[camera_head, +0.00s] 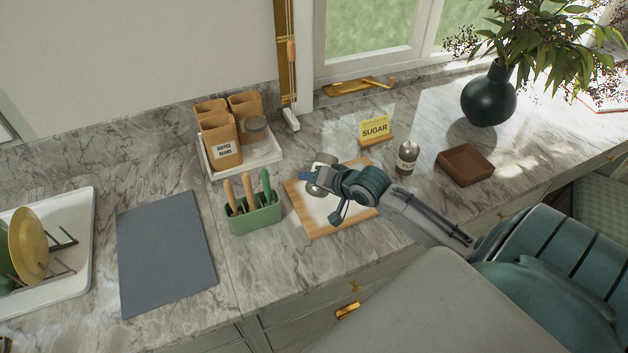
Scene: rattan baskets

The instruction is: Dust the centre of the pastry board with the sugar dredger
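The pastry board (297,203) lies on the marble counter, a wooden board with a pale middle, partly hidden by my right arm. My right gripper (313,178) reaches in from the right over the board's back left part. It appears shut on a silvery metal dredger (322,161), which looks tilted and is partly hidden by the blue finger. Its label does not show. A yellow card (375,129) reading SUGAR stands behind the board. A second metal shaker (407,158) with a pale label, too small to read, stands upright right of the board. My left gripper is not in view.
A green utensil holder (254,218) stands close to the board's left side. A white tray (268,163) of canisters is behind it. A wooden box (465,164) and a dark vase (488,97) stand at the right. A grey mat (166,253) lies bare at the left.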

